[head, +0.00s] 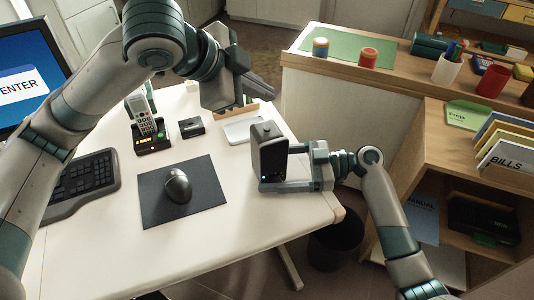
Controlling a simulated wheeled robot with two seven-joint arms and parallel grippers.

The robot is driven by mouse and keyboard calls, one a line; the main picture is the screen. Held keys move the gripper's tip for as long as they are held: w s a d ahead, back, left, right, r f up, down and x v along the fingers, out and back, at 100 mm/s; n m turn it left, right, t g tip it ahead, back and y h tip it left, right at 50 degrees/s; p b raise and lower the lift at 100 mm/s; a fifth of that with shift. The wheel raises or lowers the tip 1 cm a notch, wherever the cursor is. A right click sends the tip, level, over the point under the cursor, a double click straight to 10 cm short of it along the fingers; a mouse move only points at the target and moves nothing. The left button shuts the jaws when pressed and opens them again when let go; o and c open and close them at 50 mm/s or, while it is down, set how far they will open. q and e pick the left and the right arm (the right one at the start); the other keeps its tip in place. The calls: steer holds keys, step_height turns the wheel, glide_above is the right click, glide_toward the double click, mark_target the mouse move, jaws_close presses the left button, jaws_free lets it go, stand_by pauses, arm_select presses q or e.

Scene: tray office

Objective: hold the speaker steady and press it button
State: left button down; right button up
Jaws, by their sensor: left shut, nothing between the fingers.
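The speaker (270,158) is a dark upright box with a small raised piece on top and a small blue light low on its face. It stands near the right edge of the white desk. My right gripper (288,168) reaches in from the right with its fingers on either side of the speaker, shut on it. Part of the speaker's right side is hidden by the gripper. My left gripper (262,90) is shut and empty, above and behind the speaker, apart from it. I cannot make out a separate button clearly.
A mouse (177,186) lies on a dark mat (210,196) left of the speaker. A phone (144,118) in its cradle, a keyboard (88,183) and a monitor (28,75) are further left. A wooden shelf unit (425,125) stands to the right.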

steer(key=o, duration=0.8)
steer(key=shift+c, duration=0.2)
steer(key=d, duration=0.8)
steer(key=d+r, duration=0.1)
steer(key=d, duration=0.3)
steer(key=shift+r, duration=0.15)
